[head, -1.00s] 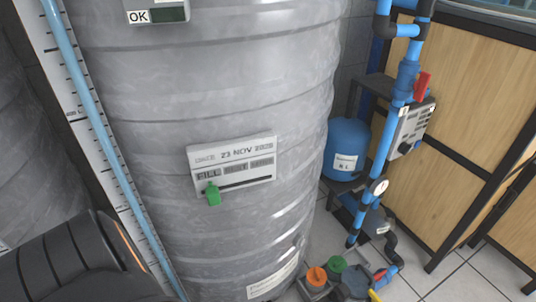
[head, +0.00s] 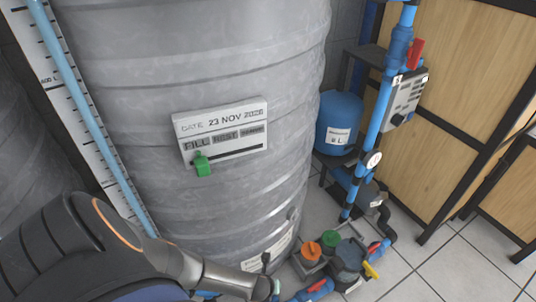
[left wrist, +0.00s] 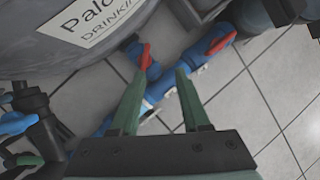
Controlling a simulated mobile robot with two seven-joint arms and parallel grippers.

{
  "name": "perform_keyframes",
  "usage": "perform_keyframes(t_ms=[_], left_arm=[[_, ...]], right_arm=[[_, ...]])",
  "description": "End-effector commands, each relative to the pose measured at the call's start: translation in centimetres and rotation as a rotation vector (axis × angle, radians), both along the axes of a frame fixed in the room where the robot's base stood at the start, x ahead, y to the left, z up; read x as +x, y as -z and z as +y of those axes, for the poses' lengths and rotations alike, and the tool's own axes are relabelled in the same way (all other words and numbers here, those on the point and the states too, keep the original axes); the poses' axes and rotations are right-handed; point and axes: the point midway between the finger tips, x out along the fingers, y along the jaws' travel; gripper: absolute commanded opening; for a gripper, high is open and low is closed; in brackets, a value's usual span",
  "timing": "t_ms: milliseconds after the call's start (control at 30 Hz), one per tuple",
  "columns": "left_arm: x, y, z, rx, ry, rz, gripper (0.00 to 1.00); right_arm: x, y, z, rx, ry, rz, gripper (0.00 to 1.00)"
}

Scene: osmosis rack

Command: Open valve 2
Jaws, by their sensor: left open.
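No number 2 is legible, so I cannot tell which valve is valve 2. In the left wrist view, two red valve handles show on the blue floor pipe: a near-left one (left wrist: 146,57) and a far-right one (left wrist: 221,42). My left gripper (left wrist: 160,72) is open and empty, its green fingers spread above the pipe, the near-left handle close to the left fingertip. Contact cannot be judged. In the head view, a red handle (head: 318,286) and a yellow handle (head: 371,270) show low on the floor pipes. Another red handle (head: 416,52) sits high on the upright pipe. My right gripper is not in view.
A large grey tank (head: 240,60) with a dated label panel (head: 222,130) stands beside my left arm. A blue vessel (head: 339,122), a pump (head: 352,258) and orange and green caps crowd the floor. Open tiles (head: 470,265) lie at the right.

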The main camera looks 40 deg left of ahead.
Motion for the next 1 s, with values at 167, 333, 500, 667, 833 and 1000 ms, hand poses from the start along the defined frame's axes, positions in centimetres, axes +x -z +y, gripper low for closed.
perform_keyframes(t_ms=[167, 333, 500, 667, 833, 1000], left_arm=[[-2.2, 0.8, 1.1, 0.119, 0.24, 0.068, 0.46], [-2.6, 1.6, 1.4, 0.147, 0.298, 0.086, 0.46], [-1.9, 3.8, 1.6, 0.146, 0.295, 0.085, 0.46], [-0.9, 6.5, 2.0, 0.146, 0.294, 0.084, 0.46], [0.1, 9.0, 2.4, 0.144, 0.294, 0.084, 0.46], [0.9, 11.1, 2.7, 0.144, 0.293, 0.084, 0.46]], right_arm=[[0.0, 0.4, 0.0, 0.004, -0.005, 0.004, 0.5], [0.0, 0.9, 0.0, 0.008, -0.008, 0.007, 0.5], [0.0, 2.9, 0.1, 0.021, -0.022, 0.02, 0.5], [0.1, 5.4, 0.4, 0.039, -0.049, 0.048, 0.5], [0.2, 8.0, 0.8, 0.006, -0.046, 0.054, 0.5], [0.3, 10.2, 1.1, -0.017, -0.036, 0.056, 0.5]])
